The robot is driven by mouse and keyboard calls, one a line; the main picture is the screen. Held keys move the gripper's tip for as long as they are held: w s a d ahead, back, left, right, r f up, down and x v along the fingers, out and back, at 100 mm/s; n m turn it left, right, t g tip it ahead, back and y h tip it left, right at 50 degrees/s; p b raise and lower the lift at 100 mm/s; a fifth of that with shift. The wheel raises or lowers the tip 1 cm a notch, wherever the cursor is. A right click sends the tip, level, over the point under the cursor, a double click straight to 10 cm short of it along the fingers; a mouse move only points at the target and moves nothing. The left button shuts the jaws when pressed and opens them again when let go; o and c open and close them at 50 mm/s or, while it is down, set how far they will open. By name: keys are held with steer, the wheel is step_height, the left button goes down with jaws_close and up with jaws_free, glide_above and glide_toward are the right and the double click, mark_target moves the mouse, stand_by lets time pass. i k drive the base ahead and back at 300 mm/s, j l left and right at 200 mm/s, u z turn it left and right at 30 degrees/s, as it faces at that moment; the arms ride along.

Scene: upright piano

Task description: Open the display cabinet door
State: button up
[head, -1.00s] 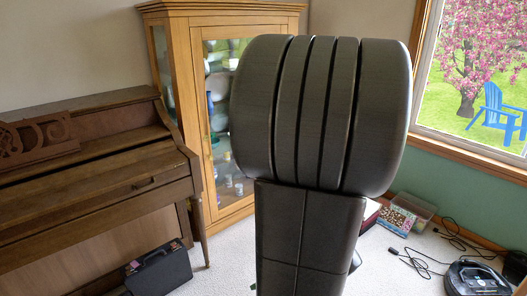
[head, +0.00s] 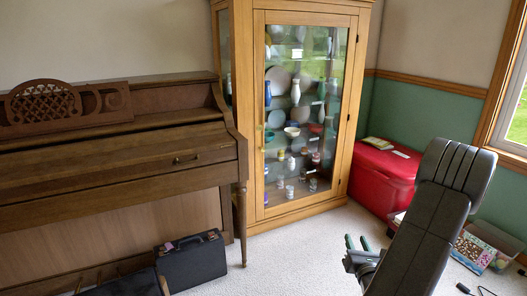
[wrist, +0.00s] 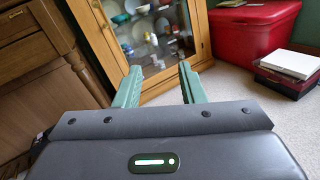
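The display cabinet (head: 246,120) is a light wooden case in the corner, with dishes and vases behind glass. Its glass door (head: 306,110) is closed, with a small handle (head: 261,138) on the door's left side. The door's lower part also shows in the wrist view (wrist: 146,73). My gripper (head: 357,243) is low over the carpet, in front of the cabinet and to its right, apart from the door. In the wrist view its two green fingers (wrist: 159,80) stand wide apart with nothing between them.
A brown upright piano (head: 120,150) stands left of the cabinet, with a black case (head: 192,262) on the floor before it. A red chest (head: 382,178) is right of the cabinet. A box (head: 473,252) lies at the far right. Carpet (head: 300,250) before the cabinet is clear.

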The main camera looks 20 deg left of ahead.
mark_target(261, 18)
steer(key=i+l+u, duration=0.2)
steer(key=i, duration=0.2)
steer(key=i+u, duration=0.2)
steer(key=i, duration=0.25)
steer(key=i+l+u, duration=0.2)
steer(key=i, duration=0.2)
steer(key=i+j+u, duration=0.3)
steer(key=i+j, duration=0.15)
steer(key=i, duration=0.05)
